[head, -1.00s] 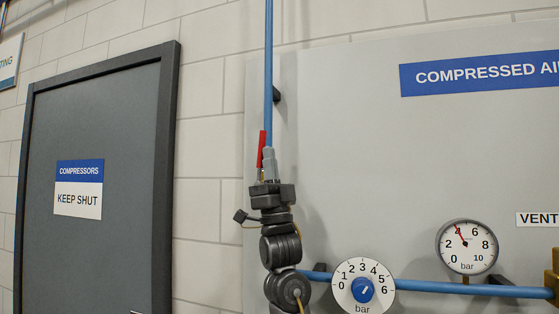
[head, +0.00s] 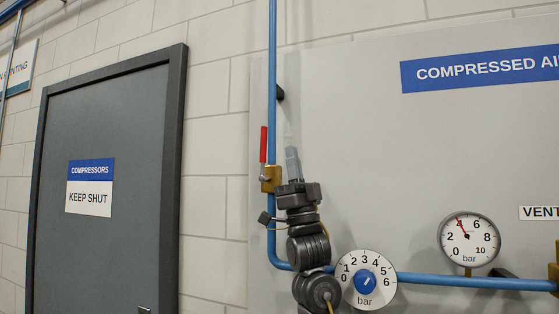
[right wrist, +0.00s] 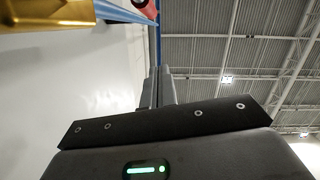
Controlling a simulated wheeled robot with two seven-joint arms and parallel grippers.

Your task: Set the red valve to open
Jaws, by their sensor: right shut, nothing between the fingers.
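The red valve handle (head: 263,144) stands upright, in line with the vertical blue pipe, above its brass valve body (head: 271,179). In the right wrist view the red handle (right wrist: 146,8) shows at the top edge, with the brass body (right wrist: 55,12) at the top left. My right gripper (head: 292,153) points up just right of the handle, apart from it, its fingers shut and empty. In the right wrist view its closed fingers (right wrist: 158,88) point up towards the ceiling. My left gripper is not in view.
A blue pressure dial (head: 365,281) sits low on the panel, right of my right arm. A pressure gauge (head: 469,240) is further right on the horizontal blue pipe (head: 440,280). A grey door (head: 110,240) is at the left.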

